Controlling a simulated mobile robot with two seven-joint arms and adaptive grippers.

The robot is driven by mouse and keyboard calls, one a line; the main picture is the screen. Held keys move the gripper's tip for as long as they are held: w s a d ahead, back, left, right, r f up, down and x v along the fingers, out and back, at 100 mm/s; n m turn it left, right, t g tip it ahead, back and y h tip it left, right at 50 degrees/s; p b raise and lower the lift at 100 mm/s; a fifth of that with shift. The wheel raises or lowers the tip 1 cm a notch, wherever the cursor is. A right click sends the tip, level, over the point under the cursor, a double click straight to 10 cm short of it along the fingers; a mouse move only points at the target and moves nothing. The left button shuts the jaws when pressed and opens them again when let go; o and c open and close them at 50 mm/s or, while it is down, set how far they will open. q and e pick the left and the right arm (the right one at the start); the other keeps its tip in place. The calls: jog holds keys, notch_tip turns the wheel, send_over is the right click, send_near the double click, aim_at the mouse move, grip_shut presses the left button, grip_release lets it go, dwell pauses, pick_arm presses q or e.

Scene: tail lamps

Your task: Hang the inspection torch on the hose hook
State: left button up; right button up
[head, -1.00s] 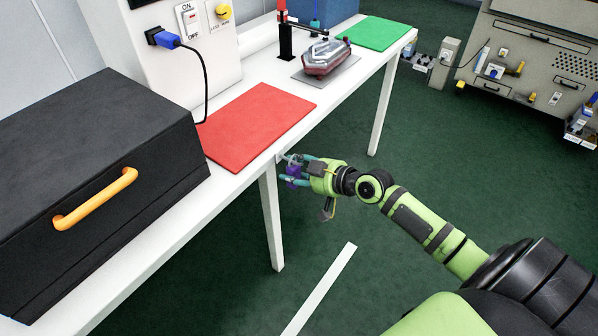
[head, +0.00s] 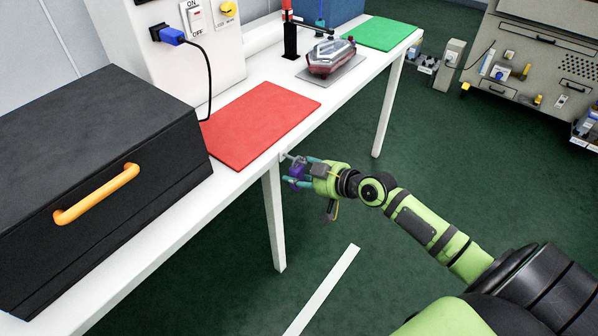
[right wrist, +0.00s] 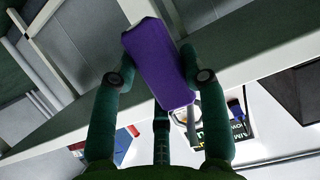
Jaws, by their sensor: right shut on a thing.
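My right gripper (head: 299,173) is shut on a purple thing (head: 294,183), which I take to be the inspection torch, just off the front edge of the white table (head: 236,183). In the right wrist view the purple block (right wrist: 158,62) sits tilted between the green fingers of the gripper (right wrist: 160,78). My left gripper is not in view.
A black box (head: 95,150) with an orange handle, a red mat (head: 258,122), a tail lamp (head: 331,57) on a grey plate and a green mat (head: 381,34) are on the table. A table leg (head: 274,220) stands below the gripper. The green floor is open to the right.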

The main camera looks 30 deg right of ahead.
jog(key=o, duration=1.3)
jog(key=shift+c, duration=0.2)
jog(key=shift+s, duration=0.1)
jog(key=shift+s+d+r, duration=0.1)
jog(key=shift+s+d, duration=0.1)
jog(key=shift+s, duration=0.15)
jog(key=v, duration=1.1)
jog(key=shift+r, duration=0.2)
